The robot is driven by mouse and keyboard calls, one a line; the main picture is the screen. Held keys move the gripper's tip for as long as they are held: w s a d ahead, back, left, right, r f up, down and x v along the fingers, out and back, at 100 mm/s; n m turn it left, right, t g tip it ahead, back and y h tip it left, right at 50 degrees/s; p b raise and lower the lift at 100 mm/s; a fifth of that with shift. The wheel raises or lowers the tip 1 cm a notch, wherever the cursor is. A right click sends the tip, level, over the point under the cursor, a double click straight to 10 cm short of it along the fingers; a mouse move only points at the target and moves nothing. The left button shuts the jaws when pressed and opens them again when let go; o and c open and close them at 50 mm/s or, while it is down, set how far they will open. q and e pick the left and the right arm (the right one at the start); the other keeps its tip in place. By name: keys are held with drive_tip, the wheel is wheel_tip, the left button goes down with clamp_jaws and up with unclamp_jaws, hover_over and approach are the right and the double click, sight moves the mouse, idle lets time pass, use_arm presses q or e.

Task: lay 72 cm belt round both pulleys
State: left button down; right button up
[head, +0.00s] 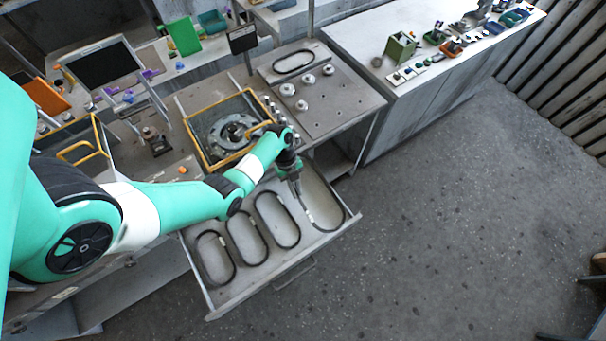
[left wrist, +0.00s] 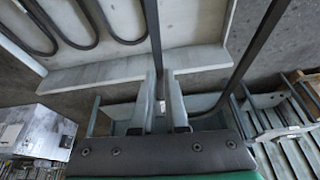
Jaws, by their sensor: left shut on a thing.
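My left gripper (head: 296,192) is over the right end of the open drawer, shut on a black belt (head: 338,222). The belt's loop hangs from the fingers and curves to the right. In the left wrist view one strand of the belt (left wrist: 154,35) runs between the fingers (left wrist: 163,78), and another strand (left wrist: 253,60) passes on the right. Several round metal pieces that look like pulleys (head: 287,90) stand on the grey plate behind the drawer; I cannot tell which two are meant. I see no belt around them. My right gripper is not in view.
The drawer (head: 215,308) also holds other black belts (head: 246,237) side by side. Another belt (head: 293,62) lies on a pad behind the round pieces. A yellow-framed housing (head: 190,130) stands left of the plate. A bench with small parts (head: 400,48) is at the back right.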

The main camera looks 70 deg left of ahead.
use_arm(q)
drive_tip(key=shift+n, duration=0.4)
drive_tip(key=a+f, duration=0.1)
drive_tip(key=a+f+b, duration=0.1)
drive_tip(key=a, duration=0.1)
drive_tip(key=a+f+b, duration=0.1)
drive_tip(key=shift+s+a, duration=0.15)
drive_tip(key=shift+s, duration=0.1)
drive_tip(key=shift+a+r, duration=0.1)
drive_tip(key=shift+a, duration=0.25)
wheel_tip(320, 180, down, 17)
drive_tip(key=b, duration=1.9)
drive_tip(key=shift+d, duration=0.1)
drive_tip(key=shift+f, duration=0.5)
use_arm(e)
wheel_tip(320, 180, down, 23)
use_arm(q)
drive_tip(key=shift+f, duration=0.35)
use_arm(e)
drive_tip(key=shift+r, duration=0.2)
use_arm(q)
drive_tip(key=shift+d+f, duration=0.1)
drive_tip(key=shift+f, duration=0.05)
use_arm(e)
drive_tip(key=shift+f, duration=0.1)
